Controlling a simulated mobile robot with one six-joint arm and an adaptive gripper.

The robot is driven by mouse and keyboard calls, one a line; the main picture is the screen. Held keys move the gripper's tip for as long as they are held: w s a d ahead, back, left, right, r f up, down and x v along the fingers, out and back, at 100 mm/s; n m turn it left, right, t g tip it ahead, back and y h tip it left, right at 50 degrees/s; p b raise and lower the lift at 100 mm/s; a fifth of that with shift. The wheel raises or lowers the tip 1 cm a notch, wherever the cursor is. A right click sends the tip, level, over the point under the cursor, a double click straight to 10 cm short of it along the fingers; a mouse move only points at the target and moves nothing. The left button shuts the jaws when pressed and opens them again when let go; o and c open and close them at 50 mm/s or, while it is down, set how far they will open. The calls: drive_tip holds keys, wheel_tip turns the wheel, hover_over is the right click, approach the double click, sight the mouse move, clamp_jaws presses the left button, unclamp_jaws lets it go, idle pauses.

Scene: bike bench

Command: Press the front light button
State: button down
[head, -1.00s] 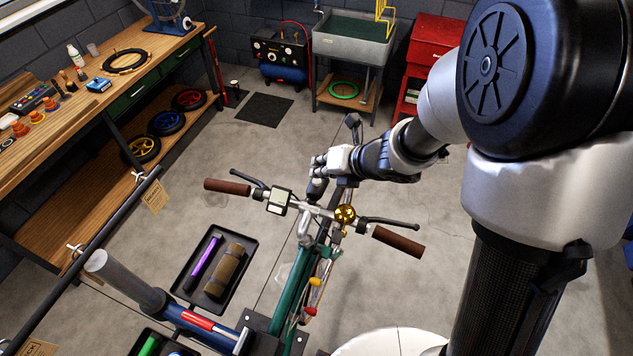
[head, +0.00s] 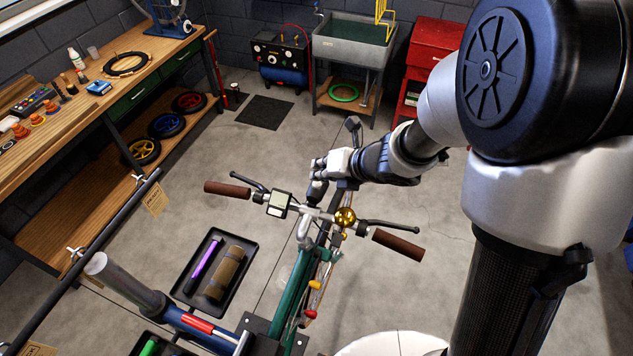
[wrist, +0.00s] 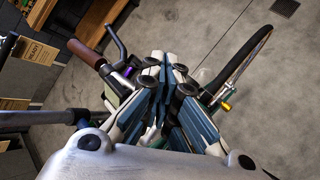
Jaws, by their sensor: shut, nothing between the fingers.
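My gripper (head: 317,178) is at the front of the handlebar, between the cycle computer (head: 278,203) and the brass bell (head: 345,216). Its fingers are shut with nothing between them. In the wrist view my gripper (wrist: 170,65) shows its fingers together, covering the handlebar centre. I cannot clearly make out the front light or its button; the fingers hide that area. Whether the fingertips touch anything cannot be told.
Brown grips (head: 398,245) and brake levers stick out on both sides of the handlebar. A black tray (head: 213,291) with a purple tool and a brown roll lies at lower left. A workbench (head: 60,145) runs along the left. Floor beyond the bike is mostly clear.

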sight(321, 184)
drive_tip(key=shift+f, duration=0.15)
drive_tip(key=shift+f+b, duration=0.35)
drive_tip(key=shift+b, duration=0.25)
idle(0.4)
drive_tip(key=shift+r+p, duration=0.35)
drive_tip(key=shift+r, duration=0.15)
wheel_tip(321, 184, up, 6)
drive_tip(key=p, duration=0.5)
drive_tip(key=shift+d, duration=0.1)
idle(0.5)
